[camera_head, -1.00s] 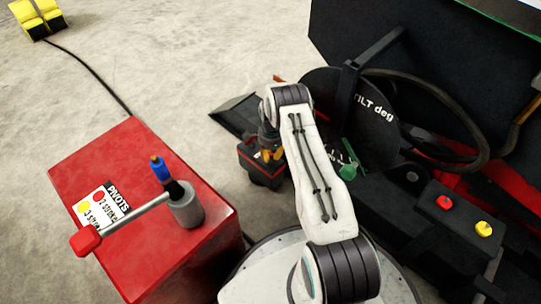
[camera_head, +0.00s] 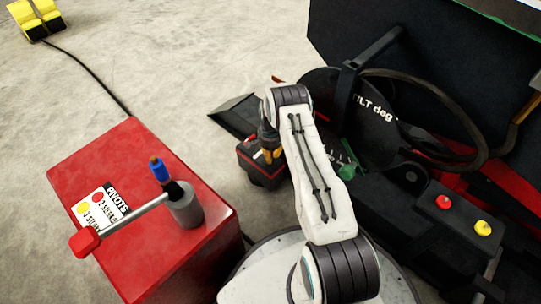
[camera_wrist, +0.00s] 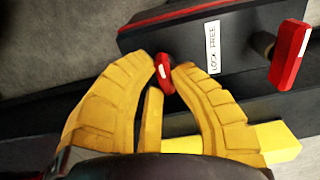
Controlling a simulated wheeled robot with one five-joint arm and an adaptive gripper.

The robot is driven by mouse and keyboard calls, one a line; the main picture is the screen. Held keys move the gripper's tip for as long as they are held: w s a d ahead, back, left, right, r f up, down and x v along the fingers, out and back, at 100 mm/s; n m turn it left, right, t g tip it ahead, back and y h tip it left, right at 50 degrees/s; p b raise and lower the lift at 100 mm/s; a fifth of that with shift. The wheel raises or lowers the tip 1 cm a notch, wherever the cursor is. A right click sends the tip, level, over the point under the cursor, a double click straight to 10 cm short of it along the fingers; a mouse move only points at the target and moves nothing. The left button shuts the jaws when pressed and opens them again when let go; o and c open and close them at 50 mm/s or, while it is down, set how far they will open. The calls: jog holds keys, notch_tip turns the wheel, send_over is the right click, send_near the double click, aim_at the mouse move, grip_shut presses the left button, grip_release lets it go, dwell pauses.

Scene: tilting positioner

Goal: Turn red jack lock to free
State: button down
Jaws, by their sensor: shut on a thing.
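In the wrist view my gripper (camera_wrist: 166,73) has its two yellow fingers shut on a small red lock handle (camera_wrist: 164,72) with a white mark. A white label (camera_wrist: 213,47) reading LOCK FREE is on the dark block to the right of the fingertips. In the head view my gripper (camera_head: 271,154) shows only in part beside my arm, and the handle cannot be made out there.
A second red handle (camera_wrist: 289,54) with a white stripe sticks out right of the label. A yellow bar (camera_wrist: 280,142) lies below the fingers. In the head view a red box (camera_head: 150,215) with a grey lever stands left, and the black tilting positioner (camera_head: 440,80) fills the right.

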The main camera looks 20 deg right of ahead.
dwell(0.3)
jog(key=c, duration=1.1)
grip_release()
notch_tip(320, 180, up, 12)
